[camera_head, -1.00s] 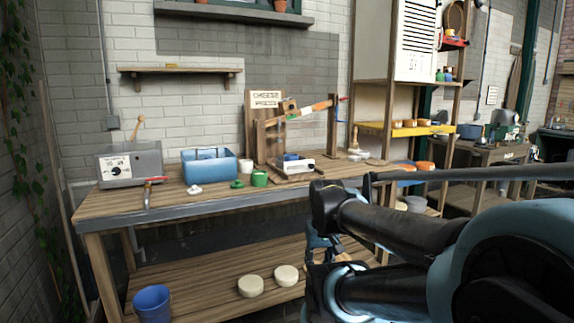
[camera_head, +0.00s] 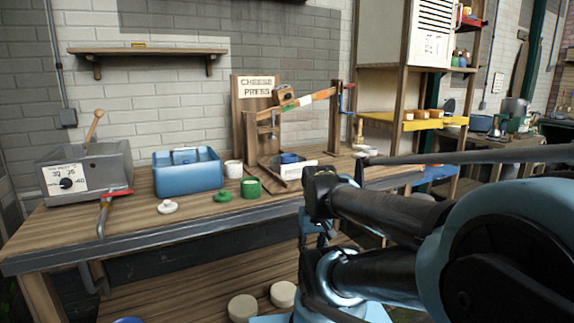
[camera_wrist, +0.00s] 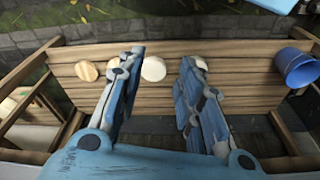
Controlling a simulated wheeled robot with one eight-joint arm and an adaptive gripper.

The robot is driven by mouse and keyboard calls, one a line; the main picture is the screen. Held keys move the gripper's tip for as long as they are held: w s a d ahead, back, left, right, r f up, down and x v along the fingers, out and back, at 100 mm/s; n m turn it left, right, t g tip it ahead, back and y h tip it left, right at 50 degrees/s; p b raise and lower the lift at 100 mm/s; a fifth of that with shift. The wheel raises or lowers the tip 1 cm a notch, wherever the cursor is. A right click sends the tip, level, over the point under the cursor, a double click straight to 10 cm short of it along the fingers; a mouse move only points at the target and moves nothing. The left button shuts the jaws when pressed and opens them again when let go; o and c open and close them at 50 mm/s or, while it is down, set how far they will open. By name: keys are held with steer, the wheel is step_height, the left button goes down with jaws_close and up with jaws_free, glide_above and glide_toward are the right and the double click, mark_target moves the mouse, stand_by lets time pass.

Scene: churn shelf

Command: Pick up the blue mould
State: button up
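A small round blue piece (camera_head: 289,158), which looks like the blue mould, sits in the white tray of the wooden cheese press (camera_head: 243,118) on the bench. It is not seen in the wrist view. My gripper (camera_wrist: 161,58) is open and empty in the wrist view, its blue fingers spread above the lower shelf. In the head view my arm hides most of the gripper, which is below and in front of the bench top, apart from the blue piece.
Pale cheese wheels (camera_wrist: 153,69) lie on the lower shelf (camera_wrist: 225,80) near a blue bucket (camera_wrist: 297,66). A yellow shelf (camera_head: 420,124) stands right.

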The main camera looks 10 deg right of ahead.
steer(key=shift+w, duration=0.2)
steer(key=o, duration=1.2)
step_height(320, 180, up, 2)
steer(key=shift+w+r, duration=0.15)
steer(key=shift+r, duration=0.05)
step_height(320, 180, up, 27)
steer(key=n+t+y, duration=0.1)
steer(key=n+y, duration=0.1)
steer(key=n, duration=0.4)
glide_above(289, 160)
steer(key=s+d, duration=0.1)
steer(key=d, duration=0.3)
steer(key=x, duration=1.6)
steer(key=shift+w+a, duration=0.2)
steer(key=shift+a, duration=0.15)
